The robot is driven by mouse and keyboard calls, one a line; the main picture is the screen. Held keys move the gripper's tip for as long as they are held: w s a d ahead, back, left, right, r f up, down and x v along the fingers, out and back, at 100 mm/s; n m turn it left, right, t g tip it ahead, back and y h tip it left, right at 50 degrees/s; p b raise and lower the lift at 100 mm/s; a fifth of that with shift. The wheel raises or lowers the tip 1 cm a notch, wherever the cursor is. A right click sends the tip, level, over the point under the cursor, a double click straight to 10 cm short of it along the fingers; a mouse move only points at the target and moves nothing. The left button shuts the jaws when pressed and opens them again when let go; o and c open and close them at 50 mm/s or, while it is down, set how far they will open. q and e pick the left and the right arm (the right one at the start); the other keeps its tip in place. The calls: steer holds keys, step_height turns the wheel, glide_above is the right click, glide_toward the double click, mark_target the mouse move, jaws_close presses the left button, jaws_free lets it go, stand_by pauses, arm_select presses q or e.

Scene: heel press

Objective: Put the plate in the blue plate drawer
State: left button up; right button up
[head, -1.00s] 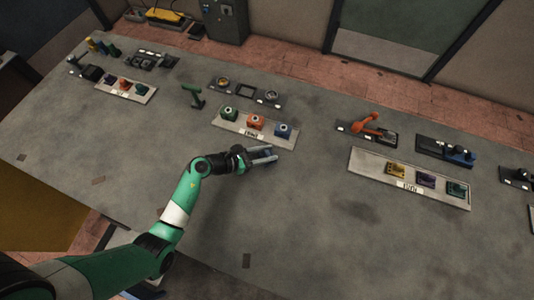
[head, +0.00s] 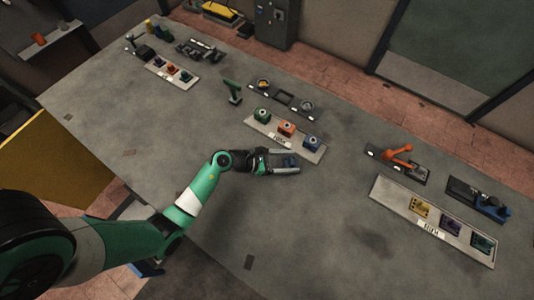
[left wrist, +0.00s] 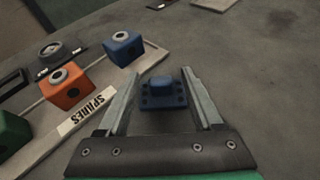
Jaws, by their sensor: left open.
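A small flat blue plate (left wrist: 163,97) with a raised block on top and several holes lies between the fingers of my left gripper (left wrist: 161,76) in the left wrist view. In the head view the blue plate (head: 289,161) shows between the spread fingers of my left gripper (head: 297,162). The gripper is open, with a gap on each side of the plate. It is just in front of a pale tray with green, orange and blue blocks. I cannot make out a blue plate drawer for certain. My right gripper is not in view.
The pale tray (head: 258,132) holds a green block (head: 262,115), an orange block (head: 287,128) and a blue block (head: 312,143). Another tray (head: 389,193) with small coloured parts lies at the right. An orange-handled device (head: 398,153) stands behind it. The table front is clear.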

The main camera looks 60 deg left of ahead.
arm_select(q)
steer(key=p+v, duration=0.2)
steer(key=v, duration=0.9)
steer(key=shift+p, duration=0.4)
